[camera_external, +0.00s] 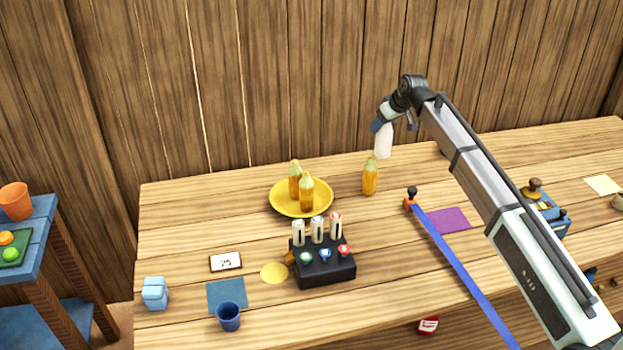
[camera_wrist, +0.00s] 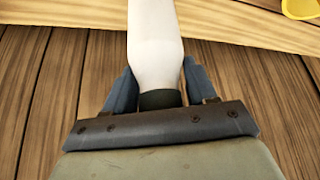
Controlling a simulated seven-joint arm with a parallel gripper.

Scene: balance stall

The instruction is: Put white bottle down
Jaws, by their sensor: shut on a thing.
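The white bottle (camera_external: 384,141) hangs in the air near the back wall, above the rear of the table, in the external view. My gripper (camera_external: 383,122) is shut on it from above. In the wrist view the white bottle (camera_wrist: 155,45) sits between the two blue fingers of my gripper (camera_wrist: 155,85), with a dark band at its held end. Its far end is cut off by the frame's top edge. The wooden table (camera_external: 190,210) lies below. In the external view a yellow bottle (camera_external: 370,178) stands on the table just below and left of the white bottle.
A yellow plate (camera_external: 275,203) with two yellow bottles stands to the left. A black rack (camera_external: 325,268) with several buttons and tubes is in front. A purple mat (camera_external: 449,220) and a blue strip (camera_external: 465,278) lie at right. Bare table shows at the back right.

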